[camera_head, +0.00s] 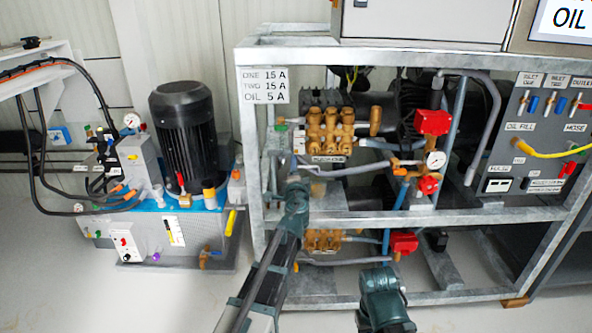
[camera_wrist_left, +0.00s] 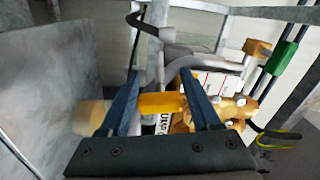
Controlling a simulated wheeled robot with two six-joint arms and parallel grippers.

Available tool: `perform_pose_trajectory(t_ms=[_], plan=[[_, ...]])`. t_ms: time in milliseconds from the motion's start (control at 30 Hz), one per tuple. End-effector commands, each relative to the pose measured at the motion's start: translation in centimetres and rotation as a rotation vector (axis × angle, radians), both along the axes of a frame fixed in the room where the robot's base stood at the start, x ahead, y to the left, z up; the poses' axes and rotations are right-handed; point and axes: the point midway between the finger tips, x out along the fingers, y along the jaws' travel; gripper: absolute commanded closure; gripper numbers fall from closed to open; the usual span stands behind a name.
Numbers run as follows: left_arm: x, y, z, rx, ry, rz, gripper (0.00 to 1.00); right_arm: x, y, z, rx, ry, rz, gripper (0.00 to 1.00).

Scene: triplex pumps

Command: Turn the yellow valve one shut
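In the left wrist view a yellow-orange bar-shaped handle (camera_wrist_left: 160,103) lies crosswise by the two blue fingers of my left gripper (camera_wrist_left: 160,85). The fingers stand well apart. A paler yellow part shows beyond the left finger; whether either finger touches the handle I cannot tell. In the head view my left gripper (camera_head: 295,188) is at the frame's left side, below the upper brass pump (camera_head: 330,130); the handle there is hidden or too small to make out. My right gripper (camera_head: 378,280) is low in front of the frame, with its fingers not clear.
The grey metal frame (camera_head: 400,218) has posts and hoses close around my left gripper. Red boxes (camera_head: 432,122) and a gauge (camera_head: 436,160) are to the right. A black motor unit (camera_head: 184,130) with a yellow lever (camera_head: 231,222) stands left. Floor in front is clear.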

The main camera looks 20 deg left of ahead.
Motion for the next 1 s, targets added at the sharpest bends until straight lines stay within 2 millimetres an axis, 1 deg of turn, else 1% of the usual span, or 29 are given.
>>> perform_pose_trajectory(t_ms=[33,167,200,267,300,333,467,733,1000], plan=[[-0.02,-0.01,0.00,0.000,0.000,0.000,0.47,0.00,0.00,0.00,0.000,0.000,0.000,0.50],[-0.01,-0.03,-0.01,0.000,0.000,0.000,0.70,0.00,0.00,0.00,0.000,0.000,0.000,0.50],[-0.01,-0.03,-0.01,0.000,0.000,0.000,0.78,0.00,0.00,0.00,0.000,0.000,0.000,0.50],[-0.01,-0.03,-0.01,0.000,0.000,0.000,0.88,0.00,0.00,0.00,0.000,0.000,0.000,0.50],[-0.01,-0.03,-0.01,0.000,0.000,0.000,0.96,0.00,0.00,0.00,0.000,0.000,0.000,0.50],[-0.02,-0.04,0.00,0.000,0.000,0.000,1.00,0.00,0.00,0.00,0.000,0.000,0.000,0.50],[-0.02,-0.04,0.00,0.018,0.005,0.000,1.00,0.00,0.00,-0.01,0.000,0.000,0.000,0.50],[-0.03,-0.05,-0.01,0.177,0.051,0.000,1.00,0.00,0.00,-0.01,0.000,0.000,0.000,0.50],[-0.05,-0.06,-0.02,0.187,0.054,0.000,1.00,0.00,0.00,-0.02,0.000,0.000,0.000,0.50]])
